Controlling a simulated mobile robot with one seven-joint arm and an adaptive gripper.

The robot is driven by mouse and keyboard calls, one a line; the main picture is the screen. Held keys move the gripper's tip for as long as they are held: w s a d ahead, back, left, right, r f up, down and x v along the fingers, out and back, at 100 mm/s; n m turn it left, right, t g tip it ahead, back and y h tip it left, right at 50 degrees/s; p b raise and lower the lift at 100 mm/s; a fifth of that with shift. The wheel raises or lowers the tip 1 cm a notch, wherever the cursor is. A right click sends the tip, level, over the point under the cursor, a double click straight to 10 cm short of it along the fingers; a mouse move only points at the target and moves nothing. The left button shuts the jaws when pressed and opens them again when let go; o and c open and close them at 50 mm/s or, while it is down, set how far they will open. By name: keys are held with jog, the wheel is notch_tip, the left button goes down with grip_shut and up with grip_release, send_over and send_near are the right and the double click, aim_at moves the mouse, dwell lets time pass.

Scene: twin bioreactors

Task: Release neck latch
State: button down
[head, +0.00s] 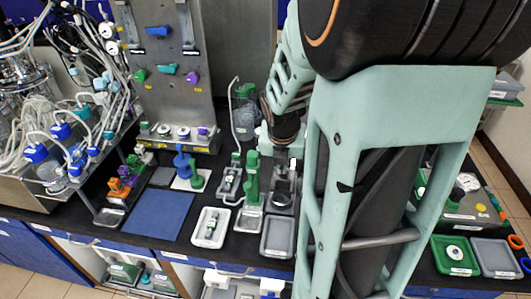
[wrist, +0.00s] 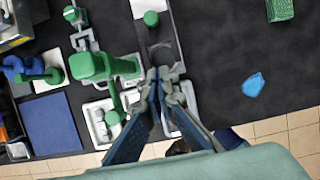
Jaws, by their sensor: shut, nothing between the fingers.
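No part that I can surely identify as the neck latch shows. A grey fixture (head: 281,202) with a dark round holder stands on the black bench, partly hidden by my arm in the head view. In the wrist view the dark round part (wrist: 163,52) lies just beyond my fingertips, with a green cap (wrist: 151,19) on a white piece behind it. My gripper (wrist: 165,76) is shut and empty, its tips over the near side of this fixture. I cannot tell whether they touch it. A tall green device (head: 252,178) stands close to the left; it also shows in the wrist view (wrist: 90,66).
A white tray (head: 210,228) and a grey tray (head: 277,238) lie at the bench front. A blue mat (head: 158,215) lies further left. Cabled reactor gear crowds the far left.

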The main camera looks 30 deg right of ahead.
jog(key=b, duration=0.3)
send_near(283, 179)
jog(key=f, duration=0.5)
jog(key=shift+s+a, duration=0.2)
jog(key=shift+a, duration=0.05)
jog(key=shift+w+d+p, duration=0.35)
jog(key=shift+w+d, duration=0.65)
jog(key=shift+w, duration=0.25)
jog(key=shift+w+d, duration=0.35)
jog(key=shift+w, duration=0.1)
